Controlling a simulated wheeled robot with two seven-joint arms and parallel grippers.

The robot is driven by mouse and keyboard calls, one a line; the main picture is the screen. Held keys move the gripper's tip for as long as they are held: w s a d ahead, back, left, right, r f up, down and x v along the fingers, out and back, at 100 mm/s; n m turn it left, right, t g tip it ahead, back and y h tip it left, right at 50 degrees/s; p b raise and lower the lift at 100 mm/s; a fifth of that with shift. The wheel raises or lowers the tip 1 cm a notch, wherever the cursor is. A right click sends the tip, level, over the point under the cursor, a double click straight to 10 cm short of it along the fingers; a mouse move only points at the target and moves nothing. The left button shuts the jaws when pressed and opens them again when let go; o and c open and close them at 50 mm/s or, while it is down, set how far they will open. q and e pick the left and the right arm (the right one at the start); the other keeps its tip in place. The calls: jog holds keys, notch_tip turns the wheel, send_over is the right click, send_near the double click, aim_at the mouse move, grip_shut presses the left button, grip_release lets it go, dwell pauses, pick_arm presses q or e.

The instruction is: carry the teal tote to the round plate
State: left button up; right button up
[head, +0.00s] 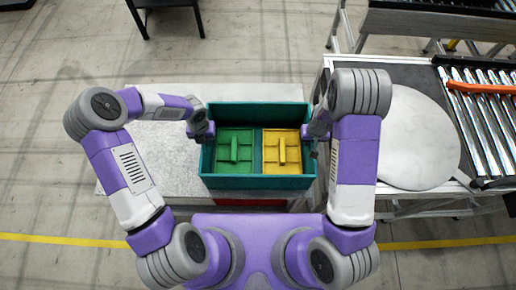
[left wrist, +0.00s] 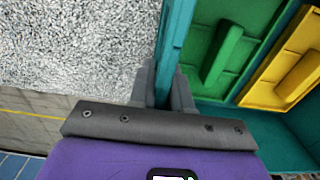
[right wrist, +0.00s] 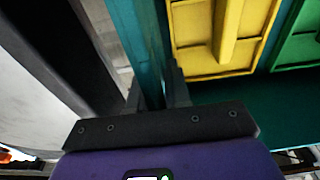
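The teal tote (head: 258,112) is in front of me in the head view, with a green fixture (head: 234,150) and a yellow fixture (head: 283,150) side by side inside it. My left gripper (left wrist: 165,85) is shut on the tote's left wall, with a finger on each side of it. My right gripper (right wrist: 152,88) is shut on the tote's right wall in the same way. The round plate (head: 418,140) is pale grey and lies on the dark table at the right, partly hidden behind my right arm. Whether the tote touches the surface below is not clear.
A grey speckled table (head: 150,160) lies under and left of the tote. The dark-topped table (head: 400,78) at the right carries a roller conveyor (head: 482,125) with an orange bar (head: 480,87) beside the plate. A red item (head: 250,203) shows below the tote's near edge.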

pick_arm(q)
grip_shut()
pick_arm(e)
grip_shut()
pick_arm(q)
jog(key=shift+w+r, duration=0.1)
jog(key=shift+r, duration=0.1)
pick_arm(e)
jog(key=shift+w+r, duration=0.1)
jog(key=shift+r, duration=0.05)
dwell(0.7)
